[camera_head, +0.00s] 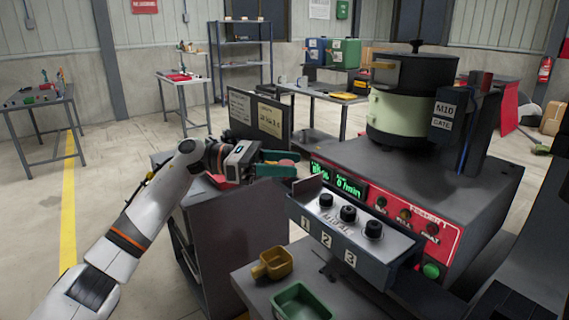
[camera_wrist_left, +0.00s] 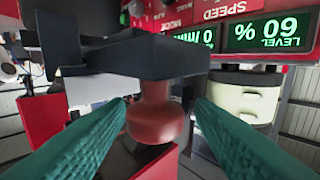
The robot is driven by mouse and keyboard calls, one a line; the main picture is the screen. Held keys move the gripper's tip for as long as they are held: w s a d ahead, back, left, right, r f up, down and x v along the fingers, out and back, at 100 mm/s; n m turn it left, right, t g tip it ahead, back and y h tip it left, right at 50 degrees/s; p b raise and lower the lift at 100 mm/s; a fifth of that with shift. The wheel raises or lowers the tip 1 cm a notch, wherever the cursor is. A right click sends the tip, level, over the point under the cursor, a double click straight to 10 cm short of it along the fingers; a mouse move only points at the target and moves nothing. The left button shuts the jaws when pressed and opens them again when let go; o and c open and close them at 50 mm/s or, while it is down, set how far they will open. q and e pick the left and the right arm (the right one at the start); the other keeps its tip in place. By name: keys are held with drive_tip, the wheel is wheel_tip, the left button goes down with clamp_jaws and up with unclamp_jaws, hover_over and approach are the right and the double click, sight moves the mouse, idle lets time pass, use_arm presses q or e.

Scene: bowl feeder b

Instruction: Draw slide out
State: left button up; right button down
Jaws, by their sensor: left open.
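My left gripper (camera_head: 284,163) reaches from the left to the near left end of the red and dark feeder. Its green fingers are open. In the left wrist view the gripper (camera_wrist_left: 162,108) has a finger on each side of a reddish-brown knob (camera_wrist_left: 154,122), with a visible gap on either side. The knob joins a dark plate (camera_wrist_left: 150,60), which seems to be the slide. In the head view the knob (camera_head: 286,162) is mostly hidden by the fingers. I cannot tell how far out the slide stands. My right gripper does not show.
A numbered panel with black knobs (camera_head: 348,213) stands right of the gripper. The feeder bowl (camera_head: 410,105) is above, behind the lit display (camera_head: 340,183). A yellow scoop (camera_head: 273,263) and a green tray (camera_head: 301,300) sit in front. A dark cabinet (camera_head: 225,235) is below my arm.

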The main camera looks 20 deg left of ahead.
use_arm(q)
drive_tip(key=s+a+b, duration=0.1)
drive_tip(key=a+b, duration=0.1)
drive_tip(key=a, duration=0.9)
drive_tip(key=shift+s+a, duration=0.35)
drive_tip(key=shift+a, duration=0.05)
